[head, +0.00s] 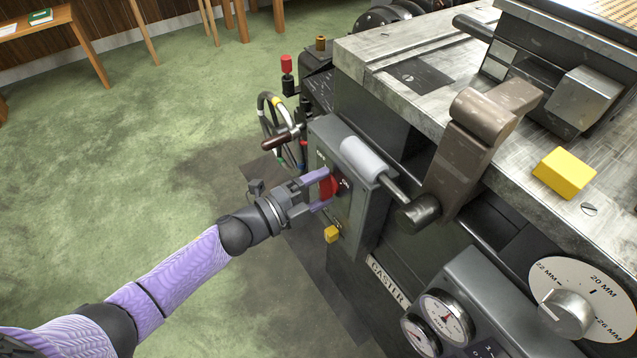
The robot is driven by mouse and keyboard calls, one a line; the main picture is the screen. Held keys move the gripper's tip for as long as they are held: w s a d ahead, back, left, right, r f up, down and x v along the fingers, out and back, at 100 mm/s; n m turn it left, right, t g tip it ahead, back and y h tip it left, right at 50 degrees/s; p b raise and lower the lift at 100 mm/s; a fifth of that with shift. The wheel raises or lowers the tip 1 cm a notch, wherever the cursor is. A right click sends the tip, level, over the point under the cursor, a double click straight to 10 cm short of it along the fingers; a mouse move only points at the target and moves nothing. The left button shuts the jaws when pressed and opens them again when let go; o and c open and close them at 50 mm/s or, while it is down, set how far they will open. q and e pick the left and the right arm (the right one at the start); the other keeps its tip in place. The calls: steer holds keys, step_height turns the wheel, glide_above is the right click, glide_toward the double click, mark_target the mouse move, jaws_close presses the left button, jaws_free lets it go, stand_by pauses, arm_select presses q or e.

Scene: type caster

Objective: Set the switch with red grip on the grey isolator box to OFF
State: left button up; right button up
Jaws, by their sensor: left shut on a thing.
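The grey isolator box (373,215) is fixed on the side of the type caster. The fingers hide part of the switch and panel, and I cannot tell the switch's exact setting. My right gripper is not in view.
A grey cylinder handle (362,158) juts out above the box, and a handwheel (272,118) stands behind it. Dials (447,316) are at the lower right.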

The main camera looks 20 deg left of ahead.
arm_select(q)
steer(key=n+p, duration=0.1)
steer(key=n, duration=0.4)
steer(key=shift+p, duration=0.4)
steer(key=shift+n, duration=0.9)
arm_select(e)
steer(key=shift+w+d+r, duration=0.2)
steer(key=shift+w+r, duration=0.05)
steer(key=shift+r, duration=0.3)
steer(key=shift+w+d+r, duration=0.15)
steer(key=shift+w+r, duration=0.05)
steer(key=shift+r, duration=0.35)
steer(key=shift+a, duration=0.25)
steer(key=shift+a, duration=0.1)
arm_select(q)
steer(key=o, duration=1.1)
steer(key=shift+s+a+p, duration=0.15)
steer(key=shift+s+p, duration=0.05)
steer(key=shift+p, duration=0.1)
steer(key=p+v, duration=0.2)
steer(key=v, duration=0.7)
steer(key=shift+s+a+p, duration=0.15)
steer(key=shift+s+p, duration=0.05)
steer(key=shift+p, duration=0.1)
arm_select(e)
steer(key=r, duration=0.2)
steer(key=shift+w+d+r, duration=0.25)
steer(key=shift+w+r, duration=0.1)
